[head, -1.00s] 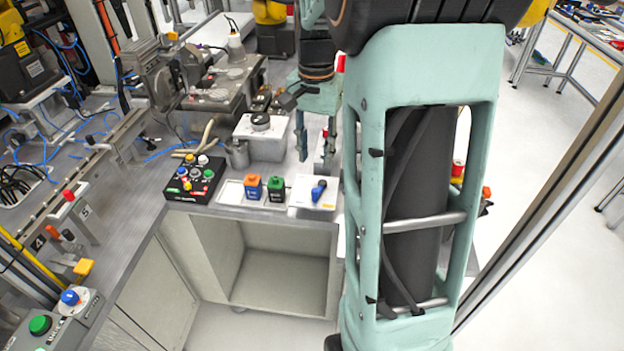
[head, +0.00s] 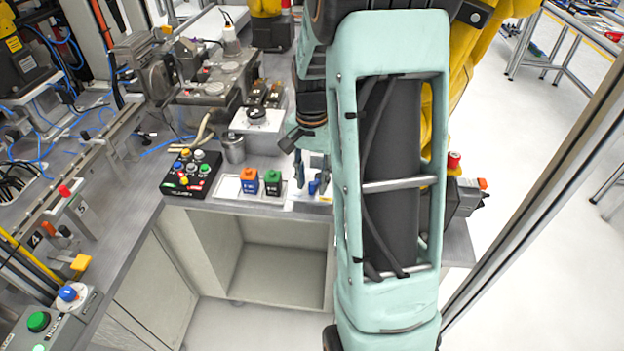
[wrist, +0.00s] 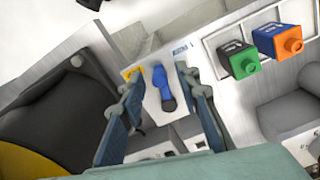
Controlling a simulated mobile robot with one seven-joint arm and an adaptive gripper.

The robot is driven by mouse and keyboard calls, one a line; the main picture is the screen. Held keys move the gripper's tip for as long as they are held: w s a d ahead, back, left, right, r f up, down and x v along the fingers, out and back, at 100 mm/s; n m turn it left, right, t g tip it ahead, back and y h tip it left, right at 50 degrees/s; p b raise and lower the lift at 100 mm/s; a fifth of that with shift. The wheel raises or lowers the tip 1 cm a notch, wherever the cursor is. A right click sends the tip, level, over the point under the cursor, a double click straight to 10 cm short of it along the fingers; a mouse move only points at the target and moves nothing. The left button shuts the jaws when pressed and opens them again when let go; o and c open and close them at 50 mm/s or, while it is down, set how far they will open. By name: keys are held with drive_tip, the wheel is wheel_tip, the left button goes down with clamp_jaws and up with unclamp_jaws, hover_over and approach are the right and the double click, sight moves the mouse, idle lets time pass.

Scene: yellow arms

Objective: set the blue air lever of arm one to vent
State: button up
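The blue lever (head: 313,187) stands on a white plate at the right end of the bench's front row. The white plate (wrist: 151,107) has a yellow mark at one corner and a small printed label at another. My gripper (head: 310,178) is open above the plate in the head view. In the wrist view its two fingers lie either side of the lever, with gaps showing. I cannot tell how far the fingertips are above the plate.
An orange-and-blue block (head: 249,181) and a green block (head: 272,182) sit in a white tray left of the lever. A black button box (head: 190,174) is farther left. A yellow arm (head: 466,70) stands close to my arm's right. Open floor lies in front of the bench.

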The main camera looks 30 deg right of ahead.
drive_tip(key=shift+c, duration=0.5)
clamp_jaws()
drive_tip(key=shift+d, duration=0.1)
drive_tip(key=shift+s+d+n, duration=0.2)
drive_tip(key=shift+d+n, duration=0.05)
drive_tip(key=shift+n, duration=0.45)
drive_tip(key=shift+s+d+n, duration=0.2)
drive_tip(key=shift+n, duration=0.5)
drive_tip(key=shift+o, duration=0.5)
unclamp_jaws()
drive_tip(key=shift+r, duration=0.15)
